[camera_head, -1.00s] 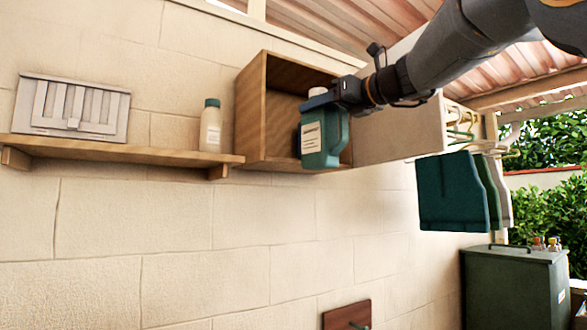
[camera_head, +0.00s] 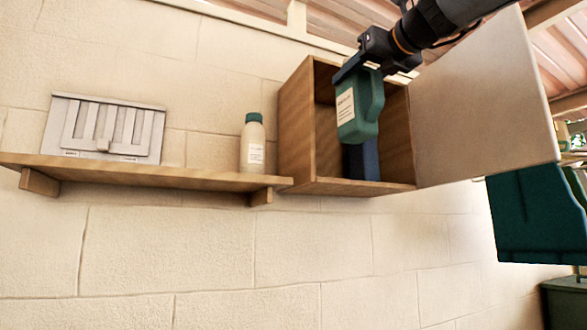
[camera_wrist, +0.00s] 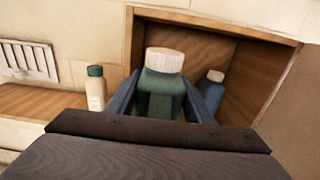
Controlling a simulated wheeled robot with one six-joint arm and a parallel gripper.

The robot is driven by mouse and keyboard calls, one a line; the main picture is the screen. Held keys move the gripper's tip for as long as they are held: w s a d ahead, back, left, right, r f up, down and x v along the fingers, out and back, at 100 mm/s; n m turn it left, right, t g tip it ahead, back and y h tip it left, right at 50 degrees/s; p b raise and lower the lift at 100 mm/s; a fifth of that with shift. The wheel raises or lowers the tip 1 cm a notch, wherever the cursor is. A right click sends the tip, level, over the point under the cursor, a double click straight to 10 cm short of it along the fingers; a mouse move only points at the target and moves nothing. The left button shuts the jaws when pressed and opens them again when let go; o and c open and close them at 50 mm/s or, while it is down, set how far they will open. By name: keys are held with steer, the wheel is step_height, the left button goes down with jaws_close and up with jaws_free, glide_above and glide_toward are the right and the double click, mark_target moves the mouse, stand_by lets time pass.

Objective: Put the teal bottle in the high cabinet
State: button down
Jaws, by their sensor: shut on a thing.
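The teal bottle (camera_head: 357,108) has a white label and hangs from my gripper (camera_head: 347,70) in front of the open high cabinet (camera_head: 297,130). In the wrist view my gripper (camera_wrist: 162,100) is shut on the teal bottle (camera_wrist: 160,85), with a finger on each side below its white cap. The cabinet (camera_wrist: 275,85) opening lies beyond the bottle. A dark blue bottle (camera_head: 360,160) stands inside the cabinet, partly hidden behind the teal one; it also shows at the right in the wrist view (camera_wrist: 212,92).
The cabinet door (camera_head: 485,105) is swung open to the right. A wooden shelf (camera_head: 150,172) on the left bears a cream bottle with a green cap (camera_head: 252,145) and a grey louvred panel (camera_head: 105,128).

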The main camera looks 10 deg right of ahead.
mark_target(344, 114)
steer(key=p+x, duration=0.5)
steer(key=x, duration=1.2)
step_height(344, 114, down, 7)
steer(key=b, duration=0.1)
steer(key=c, duration=0.9)
jaws_free()
steer(key=shift+f, duration=0.2)
steer(key=b+v, duration=0.3)
steer(key=v, duration=0.9)
steer(key=shift+r, duration=0.15)
